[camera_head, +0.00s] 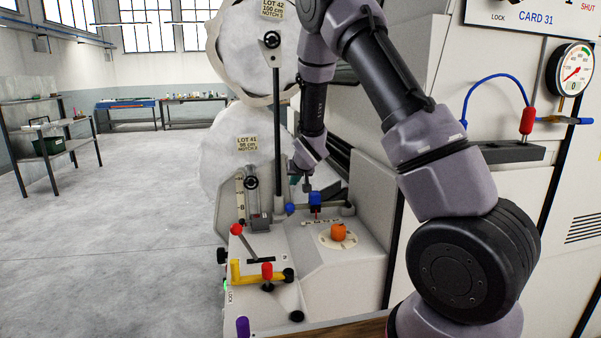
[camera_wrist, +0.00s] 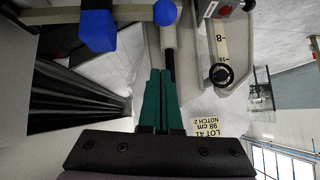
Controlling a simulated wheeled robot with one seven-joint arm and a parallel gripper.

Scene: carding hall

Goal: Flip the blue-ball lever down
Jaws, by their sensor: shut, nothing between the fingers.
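A small blue ball (camera_head: 290,208) shows at the left end of a short bar on the machine's sloped console. It also shows at the top of the wrist view (camera_wrist: 165,12). A blue block (camera_head: 316,198) sits on the bar to its right, and is larger in the wrist view (camera_wrist: 97,30). My gripper (camera_wrist: 160,72) has its green fingers together and empty, pointing toward the ball with a visible gap in the picture. In the head view my gripper (camera_head: 306,186) is just above the ball and block. The lever's exact angle is hard to tell.
The console carries an orange knob (camera_head: 338,232), a red-ball lever (camera_head: 237,230), a yellow handle (camera_head: 240,272) and a purple grip (camera_head: 243,327). A black post (camera_head: 277,130) and white lap rolls (camera_head: 222,160) stand close to my gripper. Open floor (camera_head: 110,220) lies left.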

